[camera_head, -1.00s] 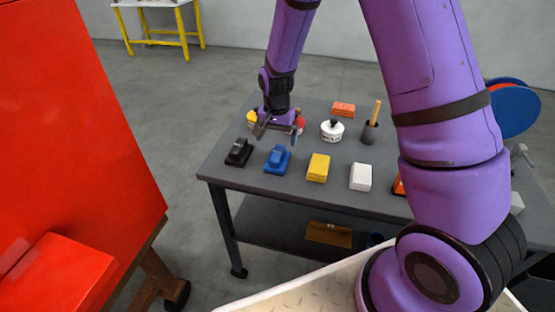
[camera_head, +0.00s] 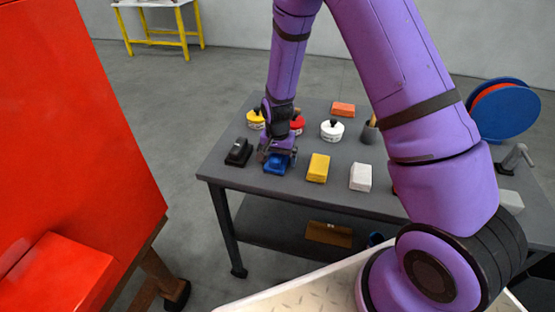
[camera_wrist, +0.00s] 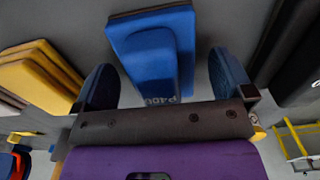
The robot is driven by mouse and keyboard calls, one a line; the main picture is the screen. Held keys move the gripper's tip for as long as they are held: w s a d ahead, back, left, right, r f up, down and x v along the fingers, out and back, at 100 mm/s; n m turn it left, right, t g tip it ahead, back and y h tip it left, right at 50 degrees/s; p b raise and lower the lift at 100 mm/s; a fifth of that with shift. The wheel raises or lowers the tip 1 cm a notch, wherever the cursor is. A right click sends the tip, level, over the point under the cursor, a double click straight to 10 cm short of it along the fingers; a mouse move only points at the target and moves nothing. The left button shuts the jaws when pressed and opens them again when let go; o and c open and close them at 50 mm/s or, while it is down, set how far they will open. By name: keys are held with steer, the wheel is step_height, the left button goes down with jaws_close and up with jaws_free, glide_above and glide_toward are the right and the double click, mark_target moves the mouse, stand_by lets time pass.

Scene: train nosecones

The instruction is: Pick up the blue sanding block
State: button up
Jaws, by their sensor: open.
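The blue sanding block (camera_head: 276,165) lies on the grey cart top near its front left edge, between a black block and a yellow block. My gripper (camera_head: 277,154) is down over it in the head view and hides its upper part. In the wrist view the blue block (camera_wrist: 155,50) lies between my two open fingers (camera_wrist: 160,82). One finger is on each side, and a gap shows between each finger and the block. I cannot tell how low the fingertips are beside it.
The black block (camera_head: 238,152) is close on the left, the yellow block (camera_head: 318,168) and white block (camera_head: 360,177) on the right. Behind stand a yellow tin (camera_head: 255,120), a red tin (camera_head: 297,125) and a white tin (camera_head: 332,131). A large red panel (camera_head: 70,120) stands left of the cart.

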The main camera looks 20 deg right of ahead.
steer(key=c, duration=1.1)
step_height(320, 180, up, 10)
steer(key=shift+r, duration=0.1)
steer(key=shift+o, duration=1.1)
steer(key=shift+c, duration=0.2)
